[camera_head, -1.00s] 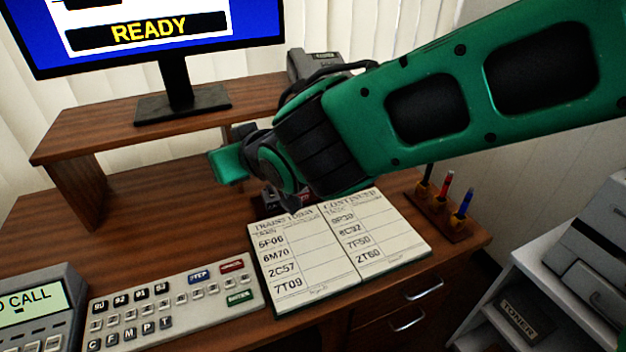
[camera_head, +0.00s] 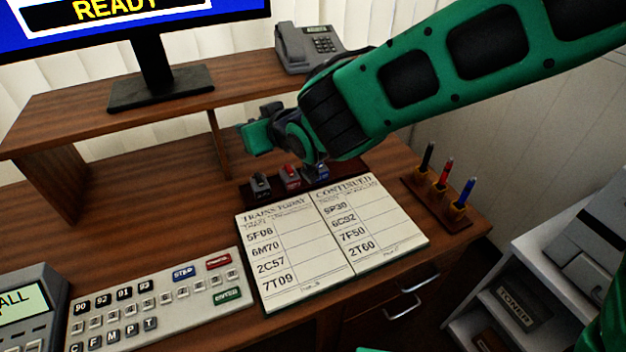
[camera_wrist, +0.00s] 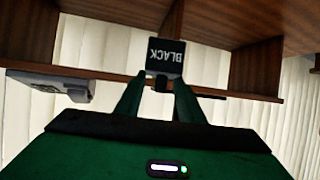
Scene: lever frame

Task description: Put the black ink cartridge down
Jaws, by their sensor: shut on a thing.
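The black ink cartridge (camera_wrist: 166,56) shows in the wrist view as a dark block with the word BLACK, upside down. My gripper (camera_wrist: 160,88) is shut on it, one finger on each side. In the head view my gripper (camera_head: 264,127) is above the back of the desk, in front of the raised shelf. The held cartridge is hard to make out there. Below it, a dark tray (camera_head: 248,198) holds a dark item (camera_head: 260,186), a red item (camera_head: 290,178) and a blue item (camera_head: 316,173), partly beside my wrist.
An open log book (camera_head: 320,240) and a keyboard (camera_head: 160,300) cover the front of the desk. A pen holder (camera_head: 440,200) stands at right, a telephone (camera_head: 306,48) on the shelf (camera_head: 60,125). The desk left of the tray (camera_head: 150,215) is clear. A TONER box (camera_head: 523,308) is lower right.

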